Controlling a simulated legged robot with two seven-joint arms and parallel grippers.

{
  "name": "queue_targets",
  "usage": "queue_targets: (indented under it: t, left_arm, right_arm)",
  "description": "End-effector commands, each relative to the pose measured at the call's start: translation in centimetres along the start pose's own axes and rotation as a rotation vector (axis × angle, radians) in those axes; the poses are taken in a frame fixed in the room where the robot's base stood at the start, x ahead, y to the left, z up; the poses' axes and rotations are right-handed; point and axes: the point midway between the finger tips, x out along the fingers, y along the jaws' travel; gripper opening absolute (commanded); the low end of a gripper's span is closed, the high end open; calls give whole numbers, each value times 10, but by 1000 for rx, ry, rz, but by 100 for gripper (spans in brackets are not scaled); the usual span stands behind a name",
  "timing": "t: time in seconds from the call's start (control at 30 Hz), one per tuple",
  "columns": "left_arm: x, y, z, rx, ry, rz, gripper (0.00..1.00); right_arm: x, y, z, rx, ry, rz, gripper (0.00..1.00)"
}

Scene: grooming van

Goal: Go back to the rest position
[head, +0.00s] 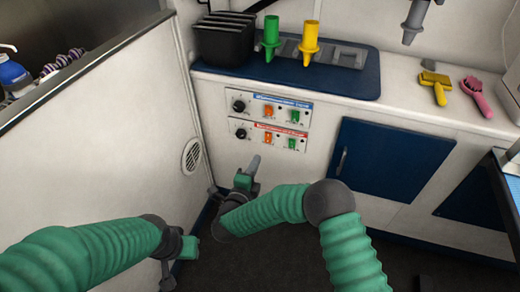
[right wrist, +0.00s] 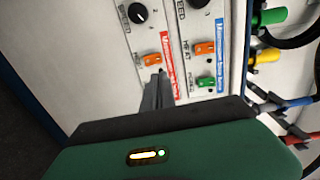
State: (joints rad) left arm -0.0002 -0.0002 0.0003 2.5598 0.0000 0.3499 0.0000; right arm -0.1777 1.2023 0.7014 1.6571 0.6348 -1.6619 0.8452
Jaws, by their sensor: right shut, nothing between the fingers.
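My right gripper (head: 253,166) is shut and empty, its dark fingers pointing up in front of the white cabinet wall below the control panels. In the right wrist view its closed fingers (right wrist: 157,94) overlap the lower end of the panels, near an orange switch (right wrist: 152,60); I cannot tell whether they touch. My left gripper (head: 172,268) is low at the bottom left, near the floor by the left wall. Its fingers show too poorly to tell whether they are open.
Two control panels (head: 252,118) with knobs and switches are on the cabinet front. A blue door (head: 392,160) is to their right. The counter holds a green nozzle (head: 271,38), a yellow nozzle (head: 309,42), and yellow (head: 436,86) and pink (head: 476,95) brushes. A white partition (head: 100,130) bounds the left.

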Motion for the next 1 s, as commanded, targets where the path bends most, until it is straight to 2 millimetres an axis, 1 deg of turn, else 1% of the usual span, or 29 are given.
queue_targets:
  t: [0.03, 0.1, 0.2, 0.67, 0.77, 0.87, 0.9, 0.97, 1.0]
  left_arm:
    - [-7, 0, -2, 0, 0, 0, 36]
    - [-9, 0, -2, 0, 0, 0, 36]
    - [-10, 0, -2, -1, 0, 0, 36]
    - [-9, 0, -2, 0, -1, 0, 36]
    - [-9, 0, -2, 0, -1, 0, 36]
    - [-10, 0, -2, 0, -1, 0, 36]
    - [-10, 0, -2, -1, -1, 0, 36]
    - [-10, 0, -2, 0, -1, 0, 36]
    - [-10, 0, -2, -1, -1, 0, 36]
  right_arm:
    - [-8, -3, 0, 0, -1, 2, 0]
    - [-16, -2, 0, -1, 0, 2, 0]
    - [-22, -1, 0, 0, 0, 1, 0]
    - [-22, 0, 0, -1, -1, 1, 0]
    - [-18, -8, 6, -41, -58, 5, 0]
    - [-10, -25, 20, -197, -231, 25, 0]
    - [-9, -30, 24, -300, -324, 40, 0]
    - [-12, -33, 17, -492, -462, 74, 0]
    - [-17, -30, 6, -629, -548, 107, 0]
